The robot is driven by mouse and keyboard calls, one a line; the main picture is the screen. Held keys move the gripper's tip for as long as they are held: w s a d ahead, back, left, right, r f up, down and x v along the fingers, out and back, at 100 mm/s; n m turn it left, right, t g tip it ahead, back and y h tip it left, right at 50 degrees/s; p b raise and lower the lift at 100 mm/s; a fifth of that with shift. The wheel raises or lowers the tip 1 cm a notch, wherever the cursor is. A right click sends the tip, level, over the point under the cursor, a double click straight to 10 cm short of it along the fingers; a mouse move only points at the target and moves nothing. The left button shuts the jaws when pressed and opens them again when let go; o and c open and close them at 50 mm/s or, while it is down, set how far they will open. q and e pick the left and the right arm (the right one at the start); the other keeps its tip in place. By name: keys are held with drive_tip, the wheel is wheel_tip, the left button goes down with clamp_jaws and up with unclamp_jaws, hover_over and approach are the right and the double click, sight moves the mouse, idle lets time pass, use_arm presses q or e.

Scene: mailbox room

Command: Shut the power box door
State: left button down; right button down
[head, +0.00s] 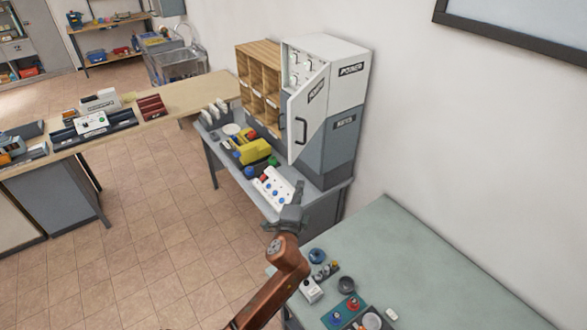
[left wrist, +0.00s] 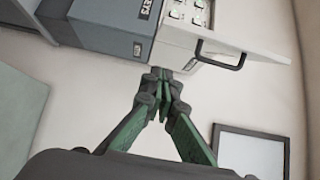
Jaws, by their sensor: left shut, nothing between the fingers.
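The power box (head: 343,125) is a tall white and dark grey cabinet on a bench against the wall. Its door (head: 309,106) stands open, swung outward, with a dark handle (head: 300,131) near its free edge. Switches show inside above the door. In the left wrist view the door (left wrist: 255,40) and handle (left wrist: 222,58) are at the upper right. The box body (left wrist: 95,28) is at the upper left. My left gripper (head: 298,188) is shut and empty, in front of and below the box, apart from door and handle in the head view. My right gripper is not in view.
A wooden pigeonhole shelf (head: 259,80) stands left of the box. A yellow item (head: 252,151) and a white power strip (head: 272,187) lie on the bench before it. A green-topped table (head: 430,270) with small items is at the lower right. The tiled floor at left is clear.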

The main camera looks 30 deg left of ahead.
use_arm(q)
drive_tip(key=w+a+p, duration=0.3)
drive_tip(key=w+a, duration=0.4)
drive_tip(key=shift+w+d+f, duration=0.1)
idle(0.4)
